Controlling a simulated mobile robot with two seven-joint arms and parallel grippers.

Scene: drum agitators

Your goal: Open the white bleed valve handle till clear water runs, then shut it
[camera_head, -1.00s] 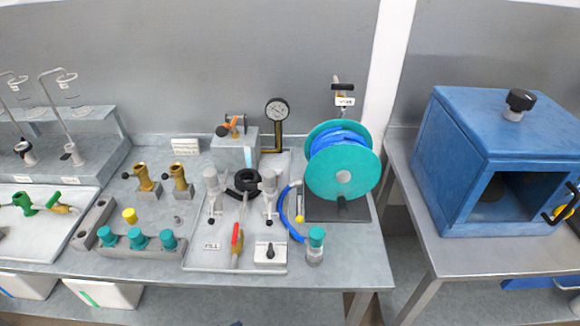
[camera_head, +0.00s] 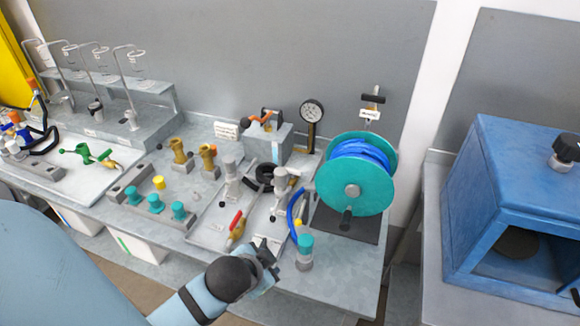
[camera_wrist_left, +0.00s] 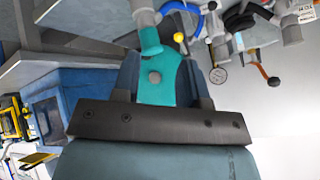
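My left gripper (camera_head: 266,260) reaches in low over the front of the tray, left of a jar with a teal cap (camera_head: 305,242). Its fingers are spread and nothing is visibly held. In the left wrist view the jar's cap (camera_wrist_left: 151,40) and the teal reel (camera_wrist_left: 172,85) show between the fingers. Two pale grey-white valves (camera_head: 230,182) (camera_head: 281,190) stand on the tray (camera_head: 205,236). I cannot tell which part is the white bleed handle. A red-handled valve (camera_head: 236,228) lies left of the gripper. No running water is visible. My right gripper is out of view.
The teal reel with blue hose (camera_head: 357,175) stands right of the tray. A gauge (camera_head: 312,112) and a grey box with an orange handle (camera_head: 265,135) stand behind. A blue cabinet (camera_head: 490,200) is at right, beyond a gap between benches.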

